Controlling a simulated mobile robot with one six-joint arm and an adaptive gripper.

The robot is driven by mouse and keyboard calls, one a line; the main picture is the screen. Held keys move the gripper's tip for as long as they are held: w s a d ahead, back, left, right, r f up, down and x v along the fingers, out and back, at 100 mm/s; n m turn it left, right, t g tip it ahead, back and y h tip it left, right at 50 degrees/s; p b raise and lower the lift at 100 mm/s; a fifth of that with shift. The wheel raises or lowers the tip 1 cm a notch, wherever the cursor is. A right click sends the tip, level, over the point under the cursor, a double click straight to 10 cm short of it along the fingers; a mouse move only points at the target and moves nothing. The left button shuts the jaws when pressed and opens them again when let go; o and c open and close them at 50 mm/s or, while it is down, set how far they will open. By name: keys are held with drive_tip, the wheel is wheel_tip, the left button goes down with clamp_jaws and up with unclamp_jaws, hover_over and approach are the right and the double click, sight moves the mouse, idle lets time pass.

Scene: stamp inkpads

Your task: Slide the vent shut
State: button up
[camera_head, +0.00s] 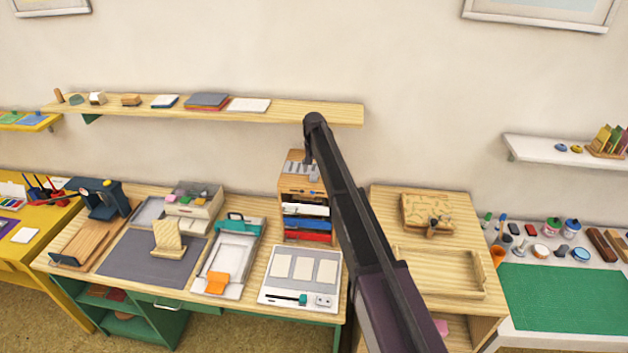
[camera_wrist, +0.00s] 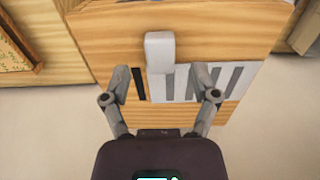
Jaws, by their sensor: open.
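The vent (camera_wrist: 225,92) is a pale slotted plate set in the wooden top of a small cabinet, in the wrist view. One slot at its left end looks black; the others look grey. A white block-like tab (camera_wrist: 160,48) stands up near the plate's left part. My gripper (camera_wrist: 162,76) is open, with one finger on each side of the tab's near end; I see gaps, and no clear contact. In the head view the vent (camera_head: 293,168) is on top of the cabinet, partly hidden by my gripper (camera_head: 312,170).
The cabinet (camera_head: 282,215) holds coloured trays on the desk's back right. A wall shelf (camera_head: 335,114) runs just behind and above it. A stamp stand (camera_head: 168,240), a clipboard-like tray (camera_head: 232,262) and a white panel (camera_head: 300,252) occupy the desk in front.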

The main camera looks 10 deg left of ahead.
sight(314, 175)
drive_tip(key=shift+f+b, duration=1.2)
drive_tip(key=shift+f, duration=0.35)
clamp_jaws()
